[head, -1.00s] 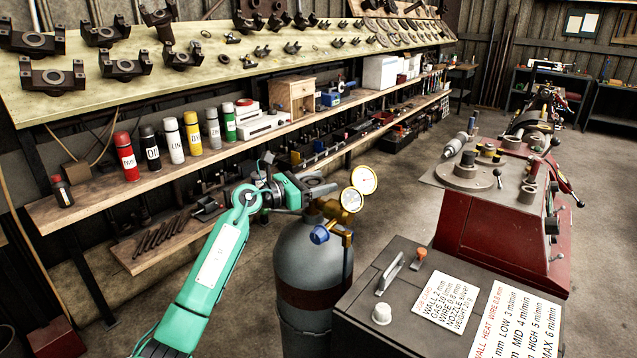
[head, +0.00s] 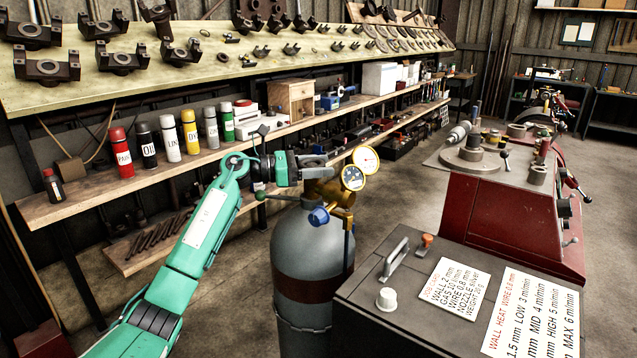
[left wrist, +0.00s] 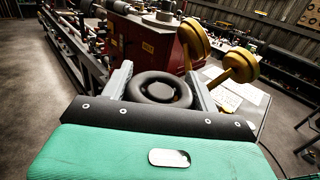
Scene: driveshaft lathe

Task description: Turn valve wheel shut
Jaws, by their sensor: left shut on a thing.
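The valve wheel (left wrist: 160,88) is a dark round ring, seen from above in the left wrist view. In the head view it is small and mostly hidden by the fingers, on top of the grey gas cylinder (head: 312,248). My left gripper (head: 316,167) is at the cylinder's top, reaching in from the left. In the left wrist view its two grey fingers (left wrist: 160,80) lie on either side of the wheel, shut on it. A brass regulator (head: 331,192) with two round gauges (head: 353,178) sits right beside the fingers. My right gripper is not in view.
A dark box with printed labels (head: 400,300) stands close to the cylinder's right. A shelf with several spray cans (head: 169,140) runs behind my left arm. A red lathe (head: 500,225) stands at the right. Bare floor lies between shelf and lathe.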

